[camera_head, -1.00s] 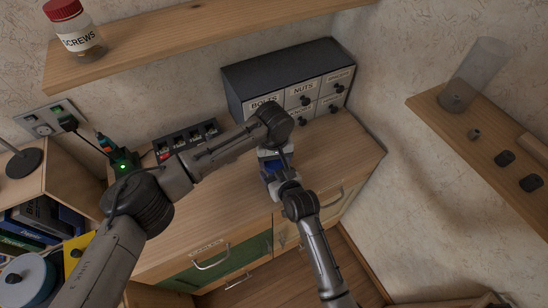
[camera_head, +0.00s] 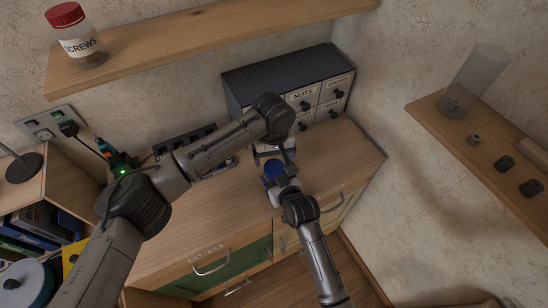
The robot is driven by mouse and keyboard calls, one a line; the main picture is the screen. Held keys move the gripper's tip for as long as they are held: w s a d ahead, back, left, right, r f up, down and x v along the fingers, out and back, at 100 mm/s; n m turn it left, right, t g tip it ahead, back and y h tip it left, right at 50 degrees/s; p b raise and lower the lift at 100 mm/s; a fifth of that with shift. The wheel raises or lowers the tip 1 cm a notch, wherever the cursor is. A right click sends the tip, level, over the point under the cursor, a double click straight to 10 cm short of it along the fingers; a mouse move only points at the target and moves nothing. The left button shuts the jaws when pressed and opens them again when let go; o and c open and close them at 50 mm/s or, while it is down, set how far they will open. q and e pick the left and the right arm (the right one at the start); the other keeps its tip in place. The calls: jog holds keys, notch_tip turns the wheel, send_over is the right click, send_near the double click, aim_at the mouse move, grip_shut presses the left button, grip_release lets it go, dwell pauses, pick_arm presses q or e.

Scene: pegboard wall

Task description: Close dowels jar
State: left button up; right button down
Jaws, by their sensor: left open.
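A round blue lid-like top (camera_head: 274,169) shows on the counter in front of the drawer cabinet. It seems to belong to the dowels jar, but the jar's body and label are hidden by my grippers. My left gripper (camera_head: 267,152) reaches in from the left and is open just behind the blue top. My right gripper (camera_head: 280,182) comes up from the lower right and lies close against the near side of the blue top. Its fingers are too small and covered to tell if they grip the jar.
A dark cabinet with labelled small drawers (camera_head: 303,95) stands behind. A red-capped SCREWS jar (camera_head: 78,38) is on the upper shelf. A glass (camera_head: 475,75) and small parts sit on the right shelf. The counter's right part (camera_head: 345,160) is clear.

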aim_at(274, 166)
pick_arm(q)
jog(key=shift+c, duration=0.4)
jog(key=shift+r+n, duration=1.6)
jog(key=shift+r, duration=0.15)
jog(key=shift+f, duration=4.05)
jog(key=shift+c, duration=0.2)
jog(key=c, duration=0.9)
jog(key=shift+m, duration=1.6)
